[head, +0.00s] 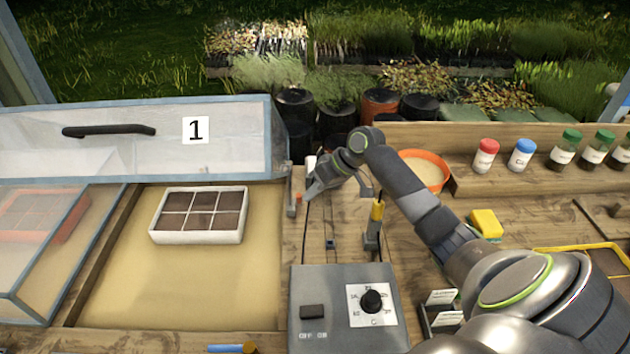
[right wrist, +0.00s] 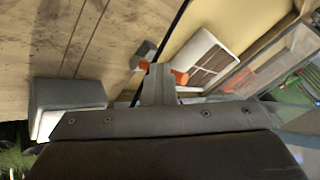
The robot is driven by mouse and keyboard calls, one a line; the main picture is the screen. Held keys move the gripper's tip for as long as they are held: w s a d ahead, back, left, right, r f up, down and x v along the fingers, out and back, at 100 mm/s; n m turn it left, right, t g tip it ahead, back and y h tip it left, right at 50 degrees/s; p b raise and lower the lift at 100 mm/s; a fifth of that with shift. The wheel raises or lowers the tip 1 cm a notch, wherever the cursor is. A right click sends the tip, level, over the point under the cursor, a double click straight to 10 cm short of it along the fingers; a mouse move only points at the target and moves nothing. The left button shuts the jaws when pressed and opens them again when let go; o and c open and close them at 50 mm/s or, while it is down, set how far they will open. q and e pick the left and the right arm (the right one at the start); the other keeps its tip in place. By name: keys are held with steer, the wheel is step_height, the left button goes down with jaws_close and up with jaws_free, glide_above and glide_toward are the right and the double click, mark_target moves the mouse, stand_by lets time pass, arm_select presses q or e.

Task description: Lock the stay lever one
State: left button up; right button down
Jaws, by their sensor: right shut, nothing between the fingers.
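The glazed lid marked 1 (head: 230,140) stands raised at the back of the sand bed, its black handle facing me. At its right edge is a small grey stay with an orange-red part (head: 298,198), which I take to be stay lever one. My right gripper (head: 310,190) is shut and empty, just right of this stay. In the right wrist view, the shut fingers (right wrist: 158,82) cover the middle of an orange piece (right wrist: 180,77) that shows on both sides of them. I cannot tell whether they touch it. My left gripper is not in view.
A white seedling tray (head: 155,235) sits on the sand bed. A grey control box (head: 335,335) with a knob stands in front. A yellow-topped tool (head: 376,212) stands upright right of the gripper. An orange pot (head: 435,160) and capped jars (head: 485,157) are farther right.

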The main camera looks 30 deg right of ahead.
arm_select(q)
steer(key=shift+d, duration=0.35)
arm_select(e)
steer(key=shift+w+d+r, duration=0.25)
steer(key=shift+w+r, duration=0.05)
steer(key=shift+w, duration=0.35)
